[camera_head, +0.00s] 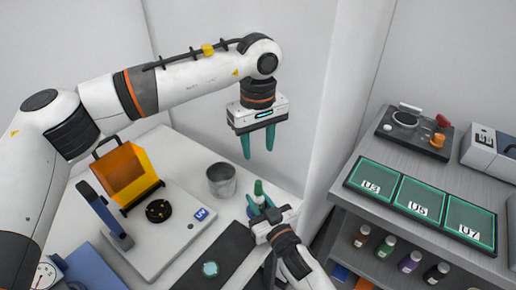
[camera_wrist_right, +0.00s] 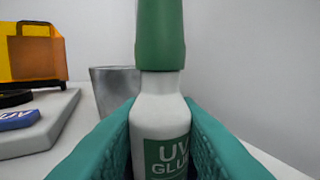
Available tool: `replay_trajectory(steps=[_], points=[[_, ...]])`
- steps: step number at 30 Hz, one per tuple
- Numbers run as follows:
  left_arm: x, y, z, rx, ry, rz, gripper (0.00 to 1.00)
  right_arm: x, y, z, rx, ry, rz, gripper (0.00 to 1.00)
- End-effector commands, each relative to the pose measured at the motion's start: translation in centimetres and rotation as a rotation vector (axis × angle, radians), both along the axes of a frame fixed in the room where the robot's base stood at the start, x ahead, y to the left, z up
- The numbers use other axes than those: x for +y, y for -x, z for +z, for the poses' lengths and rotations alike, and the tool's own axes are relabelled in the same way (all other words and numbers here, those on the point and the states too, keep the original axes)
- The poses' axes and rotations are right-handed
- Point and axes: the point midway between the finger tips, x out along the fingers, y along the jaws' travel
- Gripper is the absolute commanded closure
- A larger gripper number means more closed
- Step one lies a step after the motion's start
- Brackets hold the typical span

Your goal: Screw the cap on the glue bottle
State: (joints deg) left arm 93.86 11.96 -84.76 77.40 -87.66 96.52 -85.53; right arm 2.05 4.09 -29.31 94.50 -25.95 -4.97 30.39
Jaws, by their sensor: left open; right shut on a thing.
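The white glue bottle with a green UV GLUE label (camera_wrist_right: 160,110) stands upright between the teal fingers of my right gripper (camera_head: 260,206), which is shut on its body. The green cap (camera_wrist_right: 160,38) sits upright on the bottle's neck; how tightly it is seated cannot be told. The cap also shows in the head view (camera_head: 258,187), while the bottle below it is mostly hidden by the right gripper. My left gripper (camera_head: 258,149) is open and empty, pointing down, above the cap and apart from it.
A metal cup (camera_head: 221,180) stands just left of the bottle. Further left is a grey UV station (camera_head: 165,240) with an orange shield (camera_head: 122,172). A dark mat (camera_head: 215,255) lies in front. A grey shelf unit (camera_head: 345,165) with green-edged trays stands at right.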

Motion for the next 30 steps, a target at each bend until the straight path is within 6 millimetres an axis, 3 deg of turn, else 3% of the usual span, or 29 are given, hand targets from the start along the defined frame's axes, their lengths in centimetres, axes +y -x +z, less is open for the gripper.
replay_trajectory(steps=[4,5,9,20,30], points=[[0.0,0.0,0.0,0.000,0.000,0.000,0.57,0.0,0.0,-0.1,0.002,0.001,0.000,1.00],[0.0,0.0,0.0,0.000,0.000,0.000,0.57,0.0,0.0,-0.1,0.002,0.001,0.000,0.67],[0.0,0.0,-0.1,0.000,0.000,0.000,0.57,0.0,0.0,-0.1,0.001,0.000,0.000,0.46],[0.0,0.0,-0.2,0.000,0.000,0.000,0.57,-0.3,0.6,-0.1,0.002,0.001,0.000,0.46],[0.0,0.0,-1.0,0.000,0.000,0.000,0.57,-3.3,6.4,-0.4,0.005,0.001,0.000,0.46]])
